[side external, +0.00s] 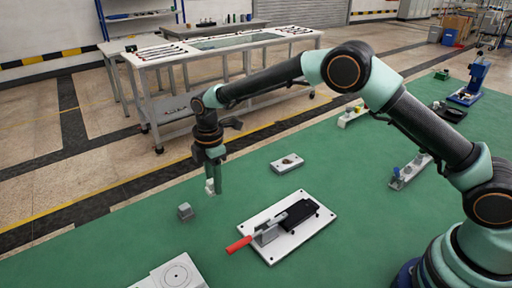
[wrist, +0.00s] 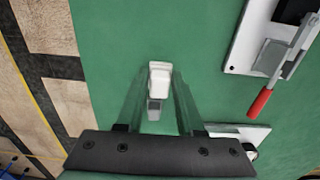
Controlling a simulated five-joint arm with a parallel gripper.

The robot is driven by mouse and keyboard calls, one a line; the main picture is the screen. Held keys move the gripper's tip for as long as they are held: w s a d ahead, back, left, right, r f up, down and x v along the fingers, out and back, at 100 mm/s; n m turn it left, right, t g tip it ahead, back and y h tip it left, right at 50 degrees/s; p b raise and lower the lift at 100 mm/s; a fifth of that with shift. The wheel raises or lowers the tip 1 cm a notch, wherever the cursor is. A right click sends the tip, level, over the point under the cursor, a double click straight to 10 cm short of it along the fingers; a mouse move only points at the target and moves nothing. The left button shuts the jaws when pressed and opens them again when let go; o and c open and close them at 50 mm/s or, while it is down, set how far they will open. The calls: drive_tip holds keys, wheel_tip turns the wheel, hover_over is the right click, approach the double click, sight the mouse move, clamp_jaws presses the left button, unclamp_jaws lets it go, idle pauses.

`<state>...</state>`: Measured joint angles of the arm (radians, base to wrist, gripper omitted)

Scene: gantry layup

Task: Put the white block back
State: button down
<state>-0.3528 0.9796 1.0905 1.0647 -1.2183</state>
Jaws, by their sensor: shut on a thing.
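My gripper (side external: 214,184) points down over the green table, shut on a small white block (side external: 209,187). The white block also shows between the fingertips in the wrist view (wrist: 159,74). It appears held above the table, though the gap is hard to judge. A grey block (side external: 185,211) stands on the green surface just left of my gripper in the side view. In the wrist view a grey face (wrist: 154,106) shows between the fingers, below the white block; it looks like that grey block, partly hidden.
A white plate (side external: 318,227) carries a toggle clamp with a red handle (side external: 239,244), right of my gripper. A plate with a round mark (side external: 172,274) lies at the front edge. A small pale plate (side external: 286,164) lies behind. Green surface (side external: 205,238) between them is clear.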

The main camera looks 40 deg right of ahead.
drive_tip(key=shift+f, duration=2.1)
drive_tip(key=c, duration=0.5)
unclamp_jaws()
drive_tip(key=shift+f, duration=0.1)
drive_tip(key=shift+c, duration=0.2)
